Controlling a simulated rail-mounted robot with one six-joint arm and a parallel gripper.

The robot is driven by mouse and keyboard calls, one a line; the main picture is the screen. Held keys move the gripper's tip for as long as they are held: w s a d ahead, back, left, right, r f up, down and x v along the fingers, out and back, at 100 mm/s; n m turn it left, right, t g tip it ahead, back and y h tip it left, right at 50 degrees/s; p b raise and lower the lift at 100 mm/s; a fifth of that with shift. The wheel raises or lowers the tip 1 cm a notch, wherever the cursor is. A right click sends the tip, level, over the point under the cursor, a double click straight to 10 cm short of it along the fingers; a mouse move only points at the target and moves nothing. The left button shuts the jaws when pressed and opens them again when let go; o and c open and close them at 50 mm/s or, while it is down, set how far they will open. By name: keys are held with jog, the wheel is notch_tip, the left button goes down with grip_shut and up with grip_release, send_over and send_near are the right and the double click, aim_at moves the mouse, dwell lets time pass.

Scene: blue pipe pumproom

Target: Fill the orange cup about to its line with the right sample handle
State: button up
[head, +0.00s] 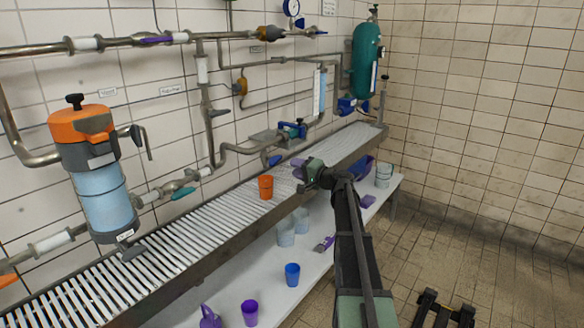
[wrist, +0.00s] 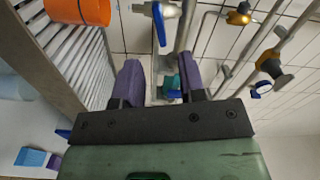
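The orange cup (head: 265,187) stands upright on the slatted rack, left of my gripper (head: 299,169). A blue handle (head: 274,160) hangs at a pipe outlet just behind the cup and left of my gripper. A blue lever on a metal valve shows in the wrist view (wrist: 159,24), ahead of the fingers. A teal handle (head: 183,192) sits farther left. My gripper's purple fingers are apart with nothing between them (wrist: 160,84).
The slatted rack (head: 180,238) runs along the tiled wall under pipes. A blue-handled pump or valve (head: 292,130) sits behind my gripper. An orange-topped tank (head: 100,190) stands at left. The lower shelf holds a blue cup (head: 292,274), a purple cup (head: 250,312) and clear beakers.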

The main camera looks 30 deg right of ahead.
aim_at(272, 158)
jog(key=x, duration=1.1)
jog(key=shift+w+a, duration=0.2)
jog(key=shift+w, duration=0.05)
grip_shut()
